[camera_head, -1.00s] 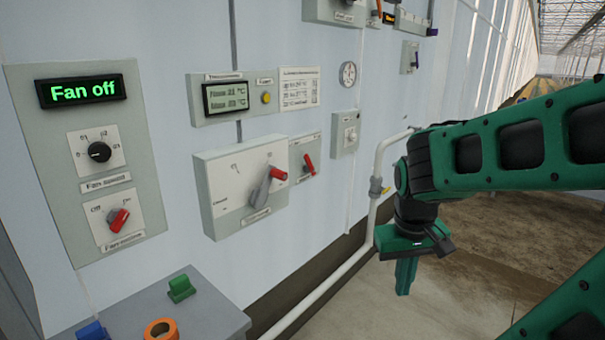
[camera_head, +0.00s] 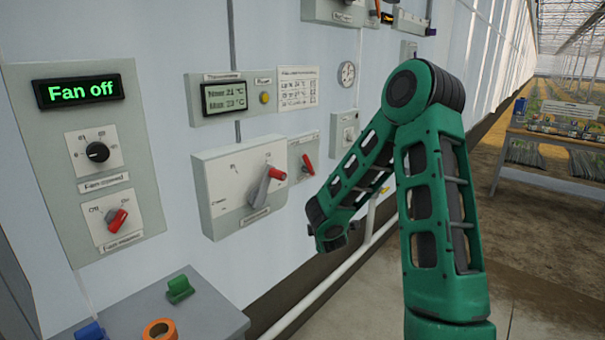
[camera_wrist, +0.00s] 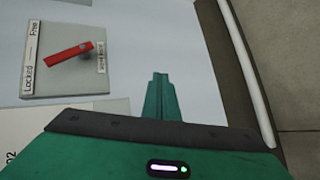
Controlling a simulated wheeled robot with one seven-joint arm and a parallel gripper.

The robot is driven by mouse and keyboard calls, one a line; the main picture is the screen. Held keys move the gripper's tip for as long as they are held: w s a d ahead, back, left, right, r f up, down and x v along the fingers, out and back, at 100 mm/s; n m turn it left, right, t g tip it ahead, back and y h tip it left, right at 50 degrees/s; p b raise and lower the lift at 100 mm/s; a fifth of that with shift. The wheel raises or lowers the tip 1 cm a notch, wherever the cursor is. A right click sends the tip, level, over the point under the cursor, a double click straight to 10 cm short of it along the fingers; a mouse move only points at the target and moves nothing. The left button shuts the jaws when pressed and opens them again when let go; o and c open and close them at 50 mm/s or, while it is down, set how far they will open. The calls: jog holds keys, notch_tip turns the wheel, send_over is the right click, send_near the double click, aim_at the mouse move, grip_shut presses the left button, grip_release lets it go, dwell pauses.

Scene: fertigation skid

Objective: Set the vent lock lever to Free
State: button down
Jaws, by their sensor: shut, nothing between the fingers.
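The vent lock lever (camera_wrist: 68,54) is a short red bar on a light grey plate (camera_wrist: 60,82), at the upper left of the wrist view. Its plate reads "Locked" and "Free" along the left edge, and the lever's free end points towards the "Locked" side. In the head view the red lever (camera_head: 307,164) sits just right of the larger lever box. My gripper (camera_wrist: 160,78) is shut and empty, to the right of and below the plate in the wrist view, apart from the lever. The fingertips are not clear in the head view.
The larger box (camera_head: 215,175) with a grey, red-tipped lever (camera_head: 268,185) is close on the left. A small grey box (camera_head: 344,128) is to the right. A white pipe (camera_head: 330,285) runs low along the wall. A grey cabinet top (camera_head: 205,318) stands at lower left.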

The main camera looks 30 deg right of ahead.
jog(key=w+a+r+n+t, duration=0.2)
jog(key=w+a+n+t, duration=0.2)
jog(key=w+t, duration=0.15)
notch_tip(320, 180, up, 6)
jog(key=t+h, duration=0.2)
jog(key=t, duration=0.1)
jog(key=shift+s+d+r+n+h, duration=0.15)
jog(key=shift+d+n+h, duration=0.15)
jog(key=shift+d+h, duration=0.1)
jog(key=shift+t, duration=0.25)
send_near(304, 169)
jog(key=w+a+r, duration=0.1)
jog(key=a+r, duration=0.2)
jog(key=r, duration=0.1)
jog(key=shift+w+d+r, duration=0.35)
jog(key=shift+d+r, duration=0.25)
jog(key=shift+d, duration=0.15)
jog(key=shift+w+d+r, duration=0.4)
jog(key=shift+d+r, duration=0.2)
jog(key=shift+d, duration=0.15)
